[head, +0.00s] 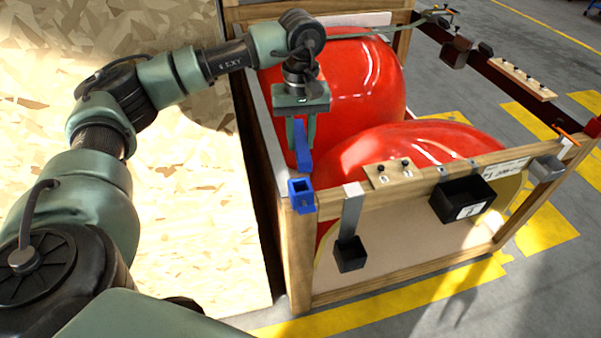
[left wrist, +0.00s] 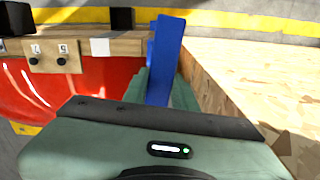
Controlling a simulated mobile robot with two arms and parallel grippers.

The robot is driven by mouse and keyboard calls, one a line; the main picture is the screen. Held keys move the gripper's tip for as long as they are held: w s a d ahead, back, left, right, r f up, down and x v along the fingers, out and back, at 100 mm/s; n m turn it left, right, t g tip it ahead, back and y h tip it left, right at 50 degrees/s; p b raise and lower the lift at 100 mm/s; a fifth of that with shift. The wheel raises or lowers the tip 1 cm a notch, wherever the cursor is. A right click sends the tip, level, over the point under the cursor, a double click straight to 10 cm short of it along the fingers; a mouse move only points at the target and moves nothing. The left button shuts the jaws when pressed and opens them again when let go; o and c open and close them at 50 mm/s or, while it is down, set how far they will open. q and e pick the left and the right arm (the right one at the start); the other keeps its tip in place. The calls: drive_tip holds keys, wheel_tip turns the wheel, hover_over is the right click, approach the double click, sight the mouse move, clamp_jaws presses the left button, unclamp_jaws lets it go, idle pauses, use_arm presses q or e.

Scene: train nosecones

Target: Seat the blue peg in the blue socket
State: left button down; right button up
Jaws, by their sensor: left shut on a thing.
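My left gripper (head: 302,140) points down over the near left corner of the wooden crate. It is shut on the blue peg (head: 304,158), a long bar that hangs roughly upright between the fingers. The blue socket (head: 302,196) is a small square block with an open top at the crate's corner post. The peg's lower end shows just above and behind the socket's opening, which looks empty. My right gripper is in neither view.
The wooden crate (head: 300,265) holds two large red nosecones (head: 345,80). A black bin (head: 461,201), a black cup on a grey bracket (head: 350,255) and a small knobbed block (head: 393,172) sit along its front rail. A chipboard panel (head: 205,230) stands close on the left.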

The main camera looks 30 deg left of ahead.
use_arm(q)
wheel_tip(320, 180, down, 12)
drive_tip(key=p, duration=0.3)
drive_tip(key=shift+r, duration=0.15)
drive_tip(key=shift+f+b, duration=0.5)
drive_tip(key=c, duration=1.1)
unclamp_jaws()
